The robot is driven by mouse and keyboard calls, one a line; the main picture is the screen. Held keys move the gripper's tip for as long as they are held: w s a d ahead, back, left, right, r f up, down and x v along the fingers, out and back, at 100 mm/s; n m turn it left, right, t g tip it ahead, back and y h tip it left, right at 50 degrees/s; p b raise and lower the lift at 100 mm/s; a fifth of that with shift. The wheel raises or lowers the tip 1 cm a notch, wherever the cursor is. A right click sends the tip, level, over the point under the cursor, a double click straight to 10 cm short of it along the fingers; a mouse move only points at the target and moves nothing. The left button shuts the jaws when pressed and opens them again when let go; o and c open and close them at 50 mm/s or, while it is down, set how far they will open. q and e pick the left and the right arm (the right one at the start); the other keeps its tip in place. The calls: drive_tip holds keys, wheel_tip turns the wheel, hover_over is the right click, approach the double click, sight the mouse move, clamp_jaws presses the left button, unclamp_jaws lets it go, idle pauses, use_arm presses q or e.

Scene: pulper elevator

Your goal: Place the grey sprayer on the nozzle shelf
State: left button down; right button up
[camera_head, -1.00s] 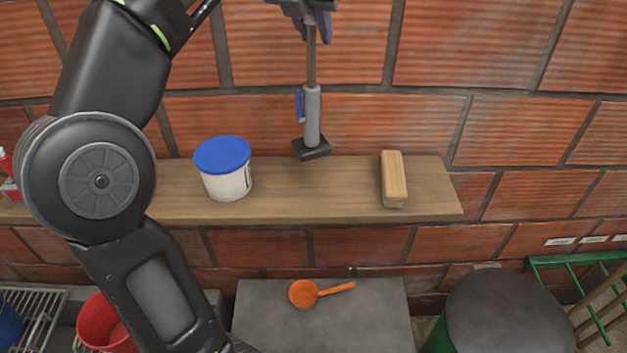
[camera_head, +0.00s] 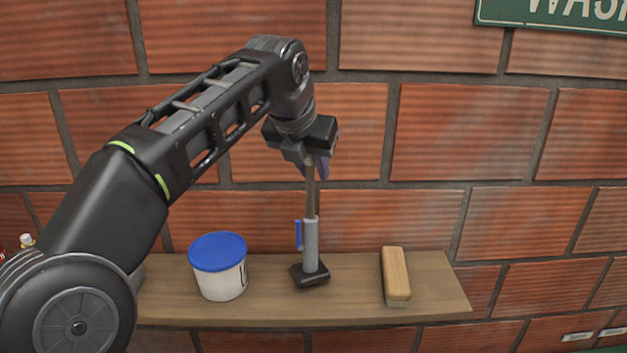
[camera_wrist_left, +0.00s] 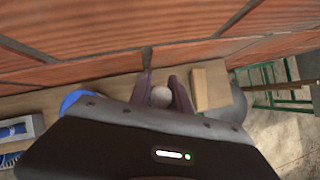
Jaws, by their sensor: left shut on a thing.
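The grey sprayer (camera_head: 311,243) stands upright over the wooden shelf (camera_head: 345,314), with a dark base, a grey body with a blue lever and a thin dark stem. Its base appears to be on the shelf board, between the tub and the wooden block; I cannot tell if it truly touches. My left gripper (camera_head: 313,166) is shut on the top of the stem. In the left wrist view the sprayer's round top (camera_wrist_left: 160,96) shows between the two fingers. My right gripper is not in view.
A white tub with a blue lid (camera_head: 219,267) stands left of the sprayer on the shelf. A wooden block-shaped brush (camera_head: 396,275) lies to the right. The brick wall (camera_head: 430,215) rises directly behind. A green sign (camera_head: 555,14) hangs at upper right.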

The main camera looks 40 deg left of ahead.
sight(310, 220)
use_arm(q)
drive_tip(key=shift+f, duration=1.25)
drive_tip(key=c, duration=1.2)
unclamp_jaws()
